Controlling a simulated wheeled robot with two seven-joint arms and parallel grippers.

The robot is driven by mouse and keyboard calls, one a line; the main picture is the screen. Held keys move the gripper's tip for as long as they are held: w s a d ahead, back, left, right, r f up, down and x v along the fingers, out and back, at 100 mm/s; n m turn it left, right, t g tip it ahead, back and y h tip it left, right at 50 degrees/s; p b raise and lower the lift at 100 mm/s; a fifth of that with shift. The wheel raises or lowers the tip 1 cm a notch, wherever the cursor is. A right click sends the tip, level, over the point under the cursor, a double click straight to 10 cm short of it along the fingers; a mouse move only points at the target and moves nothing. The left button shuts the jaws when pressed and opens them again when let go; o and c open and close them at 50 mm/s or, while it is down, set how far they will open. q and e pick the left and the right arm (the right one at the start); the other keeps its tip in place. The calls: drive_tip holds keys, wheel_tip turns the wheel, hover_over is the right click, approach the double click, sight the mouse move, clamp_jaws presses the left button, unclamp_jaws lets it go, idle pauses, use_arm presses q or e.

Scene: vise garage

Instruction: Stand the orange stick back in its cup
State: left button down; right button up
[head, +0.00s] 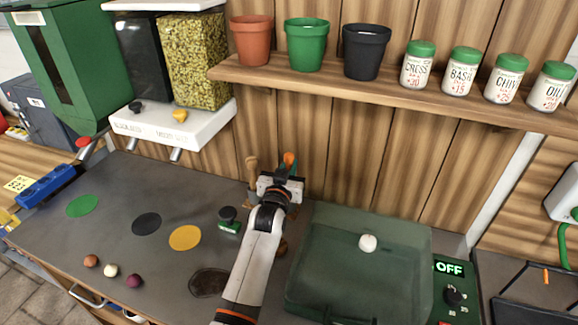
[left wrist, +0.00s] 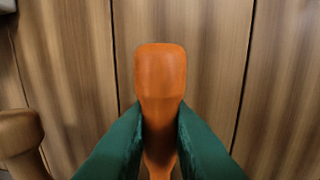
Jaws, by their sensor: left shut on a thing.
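The orange stick (left wrist: 160,75) stands upright between the two green fingers of my left gripper (left wrist: 160,135), which is shut on it. In the head view its orange top (head: 289,158) shows just above my left gripper (head: 287,170), close to the wooden back wall. A brown wooden stick (head: 252,165) stands just left of the gripper, and its rounded end (left wrist: 18,128) is at the left of the left wrist view. The cup is hidden behind my arm in the head view and cannot be made out. My right gripper is out of view.
A shelf (head: 390,95) with pots and jars overhangs the wall above. A small green-based stamp-like object (head: 229,220) sits left of my arm. The counter's left part is mostly clear around coloured discs (head: 185,238).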

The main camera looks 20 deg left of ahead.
use_arm(q)
drive_tip(key=shift+f, duration=0.1)
drive_tip(key=c, duration=0.7)
unclamp_jaws()
idle(0.4)
drive_tip(key=s+p, duration=0.5)
drive_tip(key=s, duration=0.2)
drive_tip(key=shift+d, duration=0.2)
idle(0.4)
idle(0.4)
